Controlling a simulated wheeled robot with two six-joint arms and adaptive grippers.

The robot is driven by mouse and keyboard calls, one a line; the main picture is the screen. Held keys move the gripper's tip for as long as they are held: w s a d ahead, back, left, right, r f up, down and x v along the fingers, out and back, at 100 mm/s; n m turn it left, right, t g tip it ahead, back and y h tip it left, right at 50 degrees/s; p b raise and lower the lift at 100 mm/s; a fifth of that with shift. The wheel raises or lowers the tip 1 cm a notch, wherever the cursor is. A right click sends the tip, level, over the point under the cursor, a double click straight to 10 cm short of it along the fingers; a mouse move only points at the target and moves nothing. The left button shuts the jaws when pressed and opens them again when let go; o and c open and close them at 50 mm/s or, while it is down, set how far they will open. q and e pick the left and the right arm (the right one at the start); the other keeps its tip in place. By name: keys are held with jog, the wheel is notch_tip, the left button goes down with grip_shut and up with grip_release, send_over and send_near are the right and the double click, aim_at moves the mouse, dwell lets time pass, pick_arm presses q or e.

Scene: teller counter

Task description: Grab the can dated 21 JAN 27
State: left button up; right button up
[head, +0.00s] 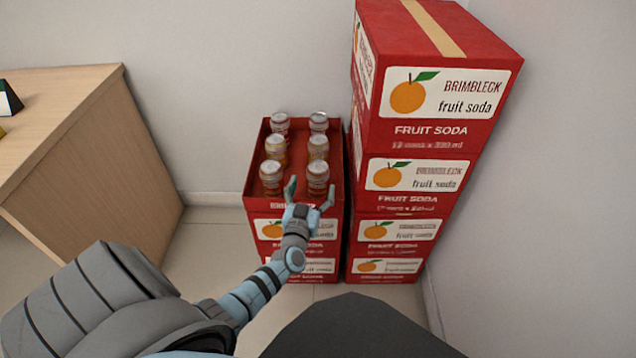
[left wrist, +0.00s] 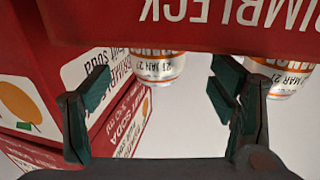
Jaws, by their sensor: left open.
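Several soda cans stand in two columns in an open red box in the head view. My left gripper (head: 309,196) is open and empty at the box's front edge, its fingers pointing at the front right can (head: 317,176). In the left wrist view, upside down, that can (left wrist: 157,68) shows ahead between the open fingers (left wrist: 158,90). Its date seems to read 21 and 27, with the month unclear. The front left can (head: 271,178) also shows in the wrist view (left wrist: 283,78); its date shows MAR 27. My right gripper is out of view.
The open box (head: 250,180) tops a short stack of red cartons. A taller carton stack (head: 440,110) stands close on its right, by the wall. A wooden counter (head: 90,150) is at left, with clear floor between.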

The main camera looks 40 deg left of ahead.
aim_at(315, 180)
pick_arm(q)
jog(key=b+x, duration=0.2)
jog(key=x, duration=0.2)
jog(key=shift+w, duration=0.25)
jog(key=shift+w+a+r, duration=0.1)
jog(key=shift+w, duration=0.15)
jog(key=shift+r, duration=0.1)
jog(key=c, duration=1.6)
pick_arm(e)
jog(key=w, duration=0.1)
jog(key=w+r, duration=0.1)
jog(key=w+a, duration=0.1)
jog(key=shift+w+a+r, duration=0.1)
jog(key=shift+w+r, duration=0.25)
